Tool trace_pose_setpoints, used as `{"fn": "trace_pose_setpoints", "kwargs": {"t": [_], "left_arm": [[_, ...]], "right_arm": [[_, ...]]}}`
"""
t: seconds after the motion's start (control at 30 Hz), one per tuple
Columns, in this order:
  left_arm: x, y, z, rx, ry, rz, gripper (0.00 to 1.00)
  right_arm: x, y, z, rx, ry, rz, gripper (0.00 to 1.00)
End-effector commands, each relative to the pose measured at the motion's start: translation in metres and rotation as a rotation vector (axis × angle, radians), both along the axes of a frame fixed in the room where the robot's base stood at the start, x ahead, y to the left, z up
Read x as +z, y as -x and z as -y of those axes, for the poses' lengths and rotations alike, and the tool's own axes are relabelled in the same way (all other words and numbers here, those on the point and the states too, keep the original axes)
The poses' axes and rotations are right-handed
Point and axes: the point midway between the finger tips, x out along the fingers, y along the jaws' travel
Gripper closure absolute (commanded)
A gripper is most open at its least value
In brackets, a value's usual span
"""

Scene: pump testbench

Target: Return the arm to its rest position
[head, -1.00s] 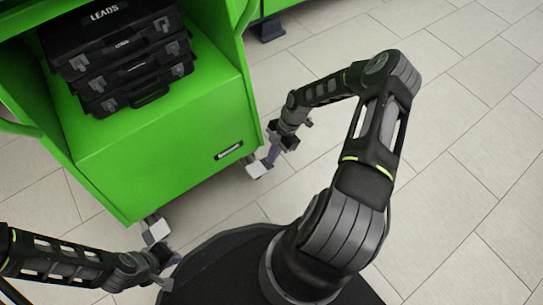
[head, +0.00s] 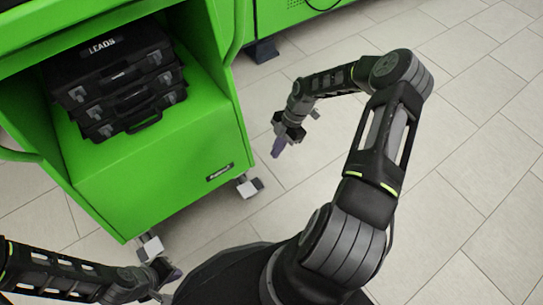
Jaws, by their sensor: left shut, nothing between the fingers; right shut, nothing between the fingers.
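My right arm (head: 384,150) arches up from my base and bends down on its far side. Its gripper (head: 278,149) points down over the floor, just right of the green cart, shut and empty. My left arm (head: 70,272) reaches in low from the left edge. Its gripper (head: 172,273) is shut and empty, close to my dark round base and below the cart's front caster. The tips of the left gripper are small and partly dark in the view.
The green cart (head: 150,185) stands at the upper left with black cases (head: 125,85) marked LEADS on its shelf. Its casters (head: 249,187) stand near both grippers. Another green unit (head: 290,12) is at the top. Tiled floor on the right is clear.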

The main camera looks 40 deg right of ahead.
Motion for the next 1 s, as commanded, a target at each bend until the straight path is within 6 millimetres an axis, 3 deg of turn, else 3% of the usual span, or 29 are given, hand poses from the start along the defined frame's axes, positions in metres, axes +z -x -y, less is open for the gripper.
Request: {"fn": "trace_pose_setpoints", "kwargs": {"t": [0.73,0.87,1.0], "left_arm": [[0.001,0.000,0.000,0.000,0.000,0.000,1.00],[0.001,0.000,0.000,0.000,0.000,0.000,1.00],[0.001,0.000,0.000,0.000,0.000,0.000,1.00]], "right_arm": [[0.002,-0.001,0.002,-0.044,0.001,-0.015,1.00],[0.001,-0.016,0.004,-0.224,0.006,-0.027,1.00],[-0.009,-0.028,-0.015,-0.604,-0.053,-0.084,1.00]]}}
